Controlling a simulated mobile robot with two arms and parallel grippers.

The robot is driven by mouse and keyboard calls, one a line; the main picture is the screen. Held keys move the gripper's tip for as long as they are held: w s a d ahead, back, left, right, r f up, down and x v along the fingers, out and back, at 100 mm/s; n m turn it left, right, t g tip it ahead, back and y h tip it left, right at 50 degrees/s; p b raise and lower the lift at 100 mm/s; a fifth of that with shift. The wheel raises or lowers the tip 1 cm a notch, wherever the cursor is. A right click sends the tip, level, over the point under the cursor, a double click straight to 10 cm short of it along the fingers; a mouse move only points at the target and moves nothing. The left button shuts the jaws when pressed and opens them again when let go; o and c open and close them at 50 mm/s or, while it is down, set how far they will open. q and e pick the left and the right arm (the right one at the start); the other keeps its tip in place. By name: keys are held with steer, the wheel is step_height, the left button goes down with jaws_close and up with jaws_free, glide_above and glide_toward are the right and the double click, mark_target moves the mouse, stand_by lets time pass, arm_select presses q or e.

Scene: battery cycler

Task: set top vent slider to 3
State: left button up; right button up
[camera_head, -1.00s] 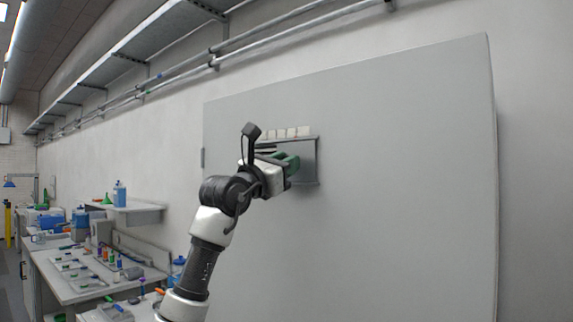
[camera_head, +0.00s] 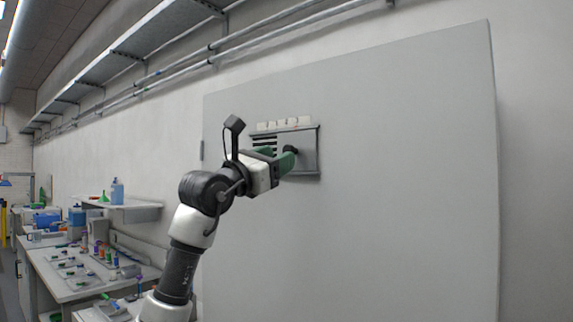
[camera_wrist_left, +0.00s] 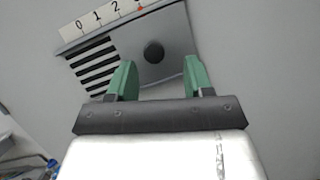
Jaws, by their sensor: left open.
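The top vent (camera_head: 311,136) is set in the tall grey panel, with a row of white scale labels (camera_head: 285,124) above it. In the left wrist view the labels read 0, 1, 2 and a further one with a red mark (camera_wrist_left: 140,9). The grey slider plate (camera_wrist_left: 173,40) carries a round black knob (camera_wrist_left: 154,52) and leaves black slots (camera_wrist_left: 92,66) uncovered on its left. My left gripper (camera_head: 281,160) has green fingers. It is open and empty, just below the knob in the left wrist view (camera_wrist_left: 157,80), with the fingers to either side. Contact with the knob is not visible.
The large grey cabinet panel (camera_head: 400,180) is flat and clear around the vent. A bench (camera_head: 75,280) with small bottles and a wall shelf (camera_head: 125,208) stand at the left. Pipes run along the wall above.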

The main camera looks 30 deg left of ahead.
arm_select(q)
steer(key=d+b+v, duration=0.1)
steer(key=b+v, duration=0.1)
steer(key=v, duration=0.4)
steer(key=shift+s+a, duration=0.15)
steer(key=shift+a, duration=0.3)
steer(key=shift+f, duration=0.2)
